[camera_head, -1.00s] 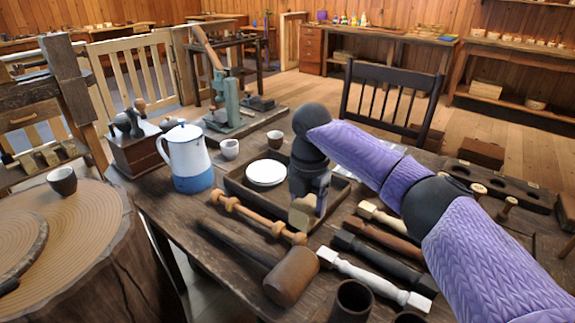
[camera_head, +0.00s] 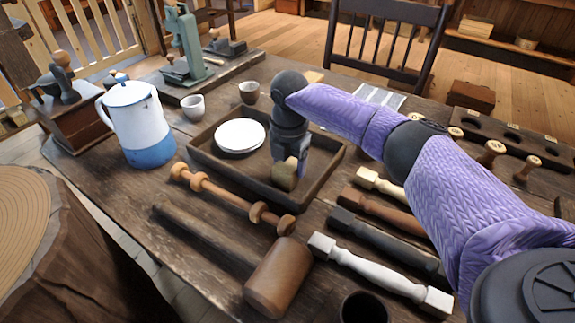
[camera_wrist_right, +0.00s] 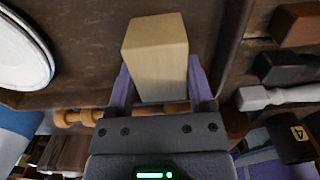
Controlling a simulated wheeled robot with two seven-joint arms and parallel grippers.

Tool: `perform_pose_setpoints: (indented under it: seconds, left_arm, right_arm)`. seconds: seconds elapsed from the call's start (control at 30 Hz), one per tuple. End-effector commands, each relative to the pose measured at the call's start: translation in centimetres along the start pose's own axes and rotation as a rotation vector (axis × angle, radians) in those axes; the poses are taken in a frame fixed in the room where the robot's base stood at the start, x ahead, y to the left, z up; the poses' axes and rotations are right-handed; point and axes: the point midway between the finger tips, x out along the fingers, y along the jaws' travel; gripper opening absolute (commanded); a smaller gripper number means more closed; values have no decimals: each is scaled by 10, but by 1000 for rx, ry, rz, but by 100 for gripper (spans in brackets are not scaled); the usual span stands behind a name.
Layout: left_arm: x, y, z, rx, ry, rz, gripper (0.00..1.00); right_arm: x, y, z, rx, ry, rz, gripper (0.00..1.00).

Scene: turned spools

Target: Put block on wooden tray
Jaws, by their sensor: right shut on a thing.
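The block (camera_head: 285,177) is pale wood. My right gripper (camera_head: 291,164) is shut on it, over the right part of the wooden tray (camera_head: 216,173). In the right wrist view the block (camera_wrist_right: 155,58) sits between the two purple fingers of the gripper (camera_wrist_right: 160,82), with the tray floor behind it. I cannot tell whether the block touches the tray floor. The tray is dark and shallow with low walls, and a white plate (camera_head: 239,135) lies in its left part. My left gripper is not in view.
A turned wooden spindle (camera_head: 225,198) and a mallet (camera_head: 278,277) lie in front of the tray. Several turned legs, one white (camera_head: 375,266), lie to the right. A white and blue pot (camera_head: 140,125) and two cups (camera_head: 193,106) stand left of and behind the tray.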

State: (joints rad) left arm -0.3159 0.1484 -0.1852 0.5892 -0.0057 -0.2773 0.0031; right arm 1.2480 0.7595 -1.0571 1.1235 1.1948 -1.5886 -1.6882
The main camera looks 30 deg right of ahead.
Motion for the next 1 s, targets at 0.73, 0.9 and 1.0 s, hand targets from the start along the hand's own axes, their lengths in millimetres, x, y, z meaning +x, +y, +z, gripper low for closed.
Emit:
perform_pose_setpoints:
  seconds: [0.73,0.9,1.0]
  left_arm:
    - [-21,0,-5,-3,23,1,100]
    - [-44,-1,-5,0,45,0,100]
    - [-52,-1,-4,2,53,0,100]
  right_arm:
    - [-38,0,0,0,-1,6,100]
    - [-89,1,0,-1,0,6,100]
    - [-109,0,0,-2,0,4,100]
